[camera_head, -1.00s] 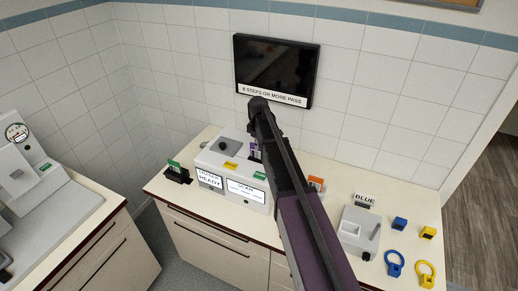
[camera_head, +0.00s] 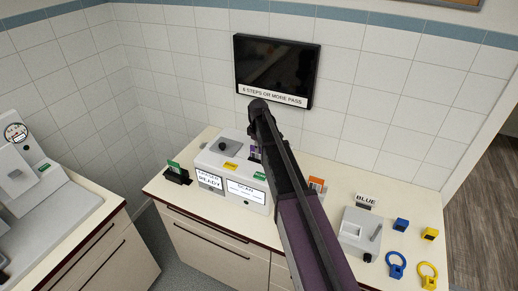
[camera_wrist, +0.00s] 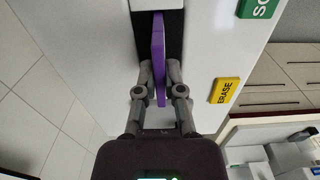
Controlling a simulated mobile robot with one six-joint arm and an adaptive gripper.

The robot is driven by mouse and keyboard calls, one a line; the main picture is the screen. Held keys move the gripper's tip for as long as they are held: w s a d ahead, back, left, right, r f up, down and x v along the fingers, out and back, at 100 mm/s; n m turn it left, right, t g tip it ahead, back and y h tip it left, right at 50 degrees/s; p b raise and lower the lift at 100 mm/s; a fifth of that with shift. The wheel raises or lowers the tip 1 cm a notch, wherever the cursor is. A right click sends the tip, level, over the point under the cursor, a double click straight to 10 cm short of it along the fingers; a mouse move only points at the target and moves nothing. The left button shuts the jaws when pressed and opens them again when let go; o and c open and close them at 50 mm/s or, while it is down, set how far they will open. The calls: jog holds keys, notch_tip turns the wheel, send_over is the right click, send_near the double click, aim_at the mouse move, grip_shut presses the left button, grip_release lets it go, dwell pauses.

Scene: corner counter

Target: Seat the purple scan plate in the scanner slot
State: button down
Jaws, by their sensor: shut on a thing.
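The purple scan plate (camera_wrist: 158,50) stands on edge between the fingers of my gripper (camera_wrist: 159,72) in the wrist view. My gripper is shut on it. The plate's far part lies over or in the dark scanner slot (camera_wrist: 174,35) on the white scanner (camera_wrist: 205,45); how deep it sits I cannot tell. In the head view the scanner (camera_head: 212,163) stands on the counter, and a small purple bit of the plate (camera_head: 253,150) shows beside my arm. My arm hides most of the slot and the fingertips there.
A yellow ERASE label (camera_wrist: 225,91) and a green label (camera_wrist: 257,8) are on the scanner. A green-topped holder (camera_head: 177,174) stands left of it. An orange card (camera_head: 316,185), a grey device (camera_head: 357,232), blue and yellow blocks and rings are at right. A wall screen (camera_head: 276,70) hangs behind.

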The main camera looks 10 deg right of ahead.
jog(key=c, duration=0.8)
grip_release()
jog(key=shift+o, duration=0.2)
jog(key=shift+r, duration=0.15)
notch_tip(320, 180, up, 8)
jog(key=p, duration=0.8)
jog(key=shift+r+p, duration=0.2)
jog(key=shift+p, duration=0.15)
jog(key=s+m, duration=1)
jog(key=s, duration=1.9)
jog(key=shift+d+m, duration=0.3)
jog(key=shift+m, duration=0.1)
